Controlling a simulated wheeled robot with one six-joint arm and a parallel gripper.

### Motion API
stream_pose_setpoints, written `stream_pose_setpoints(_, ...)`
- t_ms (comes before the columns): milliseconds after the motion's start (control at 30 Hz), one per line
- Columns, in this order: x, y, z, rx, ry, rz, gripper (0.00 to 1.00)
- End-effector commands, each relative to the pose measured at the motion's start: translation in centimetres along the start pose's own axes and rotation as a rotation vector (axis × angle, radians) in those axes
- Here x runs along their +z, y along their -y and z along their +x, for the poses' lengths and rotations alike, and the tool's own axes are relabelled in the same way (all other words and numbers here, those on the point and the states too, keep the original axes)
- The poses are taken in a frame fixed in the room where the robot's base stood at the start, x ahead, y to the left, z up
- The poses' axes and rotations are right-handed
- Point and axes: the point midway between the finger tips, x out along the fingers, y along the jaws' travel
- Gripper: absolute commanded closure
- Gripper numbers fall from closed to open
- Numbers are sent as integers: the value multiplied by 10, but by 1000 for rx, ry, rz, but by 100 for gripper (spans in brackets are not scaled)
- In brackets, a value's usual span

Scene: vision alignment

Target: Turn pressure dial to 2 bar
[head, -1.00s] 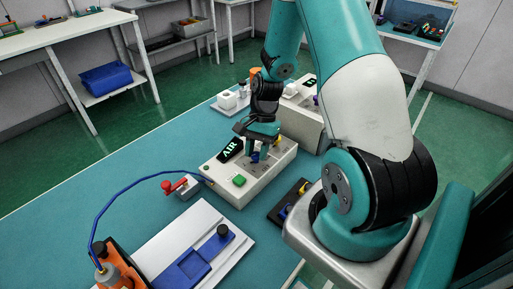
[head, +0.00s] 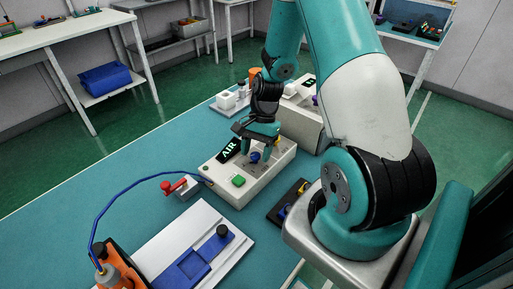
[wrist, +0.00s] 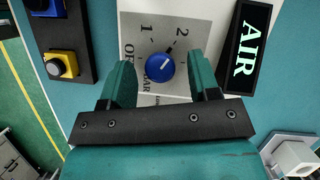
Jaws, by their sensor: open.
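The pressure dial is a round blue knob (wrist: 160,67) on a grey plate marked OFF, 1, 2 and BAR. In the head view the knob (head: 255,157) sits on top of the pale control box (head: 235,192). My gripper (wrist: 160,63) is open, with one teal finger on each side of the knob and visible gaps between. In the head view my gripper (head: 257,152) is just over the box; the exact fingertip height is unclear.
A lit AIR sign (wrist: 247,50) stands close to one finger. A green button (head: 238,181) is on the box. A black panel with blue and yellow switches (head: 291,200) lies nearby. A red-handled valve (head: 175,186) and blue hose (head: 125,190) are left of the box.

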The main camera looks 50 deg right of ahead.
Motion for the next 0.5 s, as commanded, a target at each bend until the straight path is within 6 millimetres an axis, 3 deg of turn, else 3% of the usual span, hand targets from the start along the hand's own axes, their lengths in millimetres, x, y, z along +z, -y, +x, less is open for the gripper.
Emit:
stream_pose_setpoints(233,-1,1,-23,-4,-4,0,44)
stream_pose_setpoints(500,-1,0,-91,-5,-6,0,44)
